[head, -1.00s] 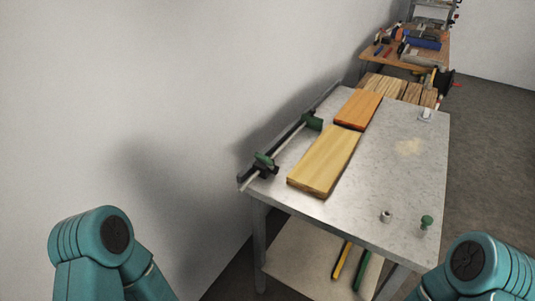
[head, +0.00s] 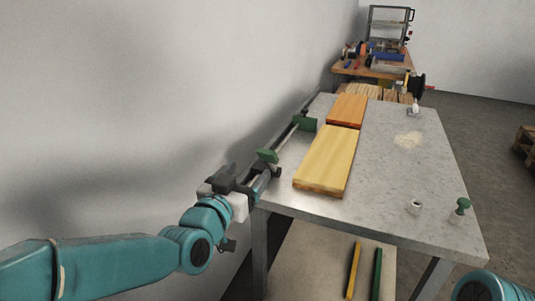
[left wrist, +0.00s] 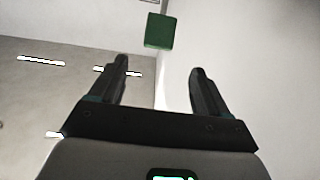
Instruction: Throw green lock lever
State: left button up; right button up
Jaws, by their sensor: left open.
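A dark rail (head: 287,138) runs along the table's left edge, against the wall side. It carries a near green piece (head: 267,156) and a far green piece (head: 305,123). I cannot tell for sure which is the lock lever. My left gripper (head: 252,178) is at the rail's near end, short of the near green piece. In the left wrist view its two dark fingers (left wrist: 160,78) are apart with nothing between them. A green block (left wrist: 160,31) shows beyond the fingertips there, apart from them. My right gripper is out of view.
A yellow board (head: 326,160) and an orange board (head: 347,110) lie on the grey table (head: 395,180). A small metal cup (head: 415,206) and a green-topped knob (head: 463,205) stand at the front right. A cluttered wooden bench (head: 365,70) stands behind. The table's right side is mostly clear.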

aim_at(265, 155)
pick_arm(q)
jog(key=p+x, duration=0.1)
jog(key=x, duration=0.9)
jog(key=shift+w+d+f, duration=0.15)
jog(key=shift+d, duration=0.1)
jog(key=shift+w+d, duration=0.15)
jog(key=shift+w, duration=0.25)
